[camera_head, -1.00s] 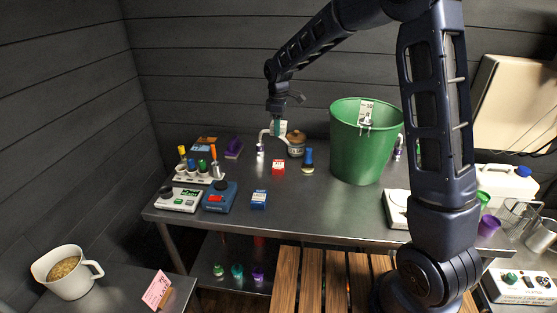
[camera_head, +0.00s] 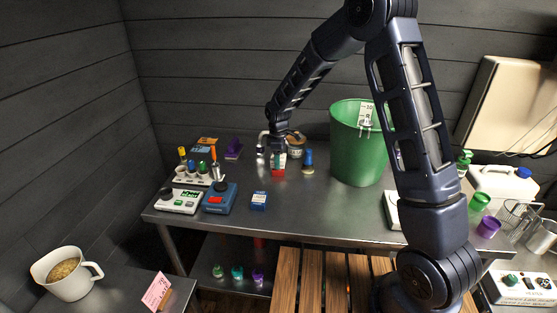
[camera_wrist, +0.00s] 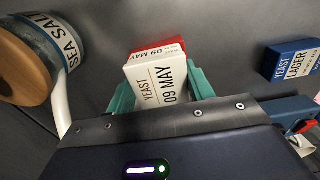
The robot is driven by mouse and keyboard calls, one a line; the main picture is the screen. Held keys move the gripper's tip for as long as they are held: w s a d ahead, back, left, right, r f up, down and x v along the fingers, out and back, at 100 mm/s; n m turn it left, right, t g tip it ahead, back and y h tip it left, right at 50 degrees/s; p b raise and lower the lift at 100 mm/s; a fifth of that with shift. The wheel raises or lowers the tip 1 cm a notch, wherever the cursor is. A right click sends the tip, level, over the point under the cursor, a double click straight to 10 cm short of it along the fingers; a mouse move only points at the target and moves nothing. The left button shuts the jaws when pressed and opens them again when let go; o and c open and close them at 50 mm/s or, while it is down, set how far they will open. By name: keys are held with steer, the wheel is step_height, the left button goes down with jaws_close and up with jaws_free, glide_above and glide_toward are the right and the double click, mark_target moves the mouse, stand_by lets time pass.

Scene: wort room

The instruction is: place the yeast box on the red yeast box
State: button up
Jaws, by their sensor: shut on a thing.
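My gripper (camera_head: 278,158) is shut on a white yeast box (camera_wrist: 158,82) marked "YEAST 09 MAY"; its teal fingers lie on both sides of the box in the wrist view. The red yeast box (camera_head: 278,171) stands on the metal table directly below the gripper in the head view. In the wrist view, the red box (camera_wrist: 158,48) shows just beyond the white box, mostly hidden behind it. The two boxes look stacked or nearly so; I cannot tell whether they touch.
A sea salt jar (camera_wrist: 38,55) stands close beside my gripper. A blue yeast lager box (camera_head: 259,200) stands nearer the table's front edge. Bare table lies in front of the red box.

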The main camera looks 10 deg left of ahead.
steer(key=shift+f, duration=0.25)
steer(key=shift+f, duration=0.1)
steer(key=o, duration=1)
step_height(320, 180, up, 12)
steer(key=shift+r, duration=0.15)
